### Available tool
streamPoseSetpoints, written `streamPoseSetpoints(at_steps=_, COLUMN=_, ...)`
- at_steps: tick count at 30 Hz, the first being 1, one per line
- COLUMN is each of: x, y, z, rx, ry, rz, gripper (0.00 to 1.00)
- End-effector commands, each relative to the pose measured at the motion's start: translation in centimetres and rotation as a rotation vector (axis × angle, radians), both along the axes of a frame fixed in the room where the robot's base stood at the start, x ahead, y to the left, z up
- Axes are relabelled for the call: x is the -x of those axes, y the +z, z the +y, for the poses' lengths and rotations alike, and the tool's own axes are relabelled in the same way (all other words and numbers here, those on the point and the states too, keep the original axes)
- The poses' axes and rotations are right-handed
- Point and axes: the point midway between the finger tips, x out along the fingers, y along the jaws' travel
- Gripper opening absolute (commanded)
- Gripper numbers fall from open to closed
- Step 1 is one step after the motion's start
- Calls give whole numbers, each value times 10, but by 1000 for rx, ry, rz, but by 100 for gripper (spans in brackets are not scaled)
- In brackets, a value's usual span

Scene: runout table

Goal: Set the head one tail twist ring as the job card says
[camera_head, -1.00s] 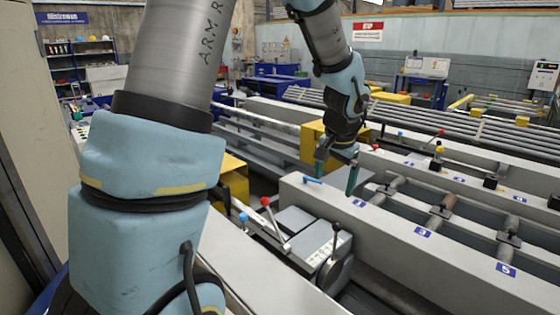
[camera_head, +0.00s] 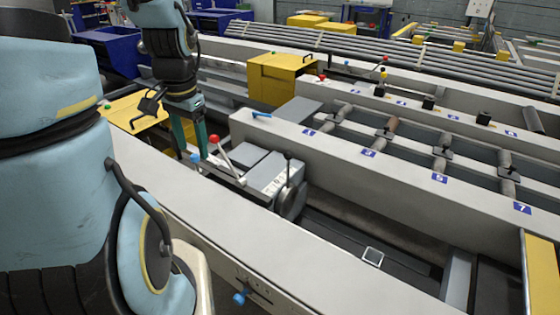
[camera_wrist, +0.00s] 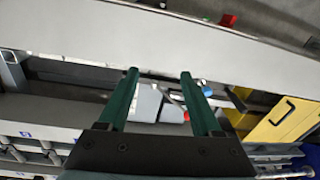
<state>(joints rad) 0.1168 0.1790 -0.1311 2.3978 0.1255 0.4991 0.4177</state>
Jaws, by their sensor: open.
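My gripper (camera_head: 191,154) is open and empty, green fingers pointing down, just left of the red-knobbed lever (camera_head: 222,153). A grey machine head (camera_head: 254,166) sits in the channel, with a marked white plate on top. At its right end is a round grey part (camera_head: 292,200) with a black-knobbed lever; I cannot tell if this is the twist ring. A blue knob (camera_head: 195,159) is close to the fingertips; contact cannot be told. In the wrist view, the grey head (camera_wrist: 157,103) shows between the fingers (camera_wrist: 159,73). No readable job card shows.
Pale machine beams (camera_head: 330,150) run along both sides of the channel. A yellow box (camera_head: 280,78) stands behind, and a yellow cover (camera_head: 135,118) is left of my gripper. Numbered blue labels (camera_head: 368,153) line the right beam. A blue knob (camera_head: 239,298) is on the near beam.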

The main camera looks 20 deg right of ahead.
Motion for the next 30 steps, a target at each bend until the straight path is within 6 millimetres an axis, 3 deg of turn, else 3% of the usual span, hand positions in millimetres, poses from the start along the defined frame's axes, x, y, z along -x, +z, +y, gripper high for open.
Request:
streamPoseSetpoints(at_steps=6, x=-48, y=-39, z=-75, rx=-70, ry=-862, rz=79, gripper=66)
streamPoseSetpoints(at_steps=15, x=-89, y=-91, z=-188, rx=-86, ry=-1967, rz=109, gripper=66)
streamPoseSetpoints(at_steps=18, x=-98, y=-104, z=-220, rx=-86, ry=-2259, rz=91, gripper=66)
streamPoseSetpoints(at_steps=24, x=-108, y=-117, z=-256, rx=-93, ry=-2603, rz=58, gripper=66)
streamPoseSetpoints(at_steps=30, x=-110, y=-125, z=-264, rx=-97, ry=-2683, rz=49, gripper=66)
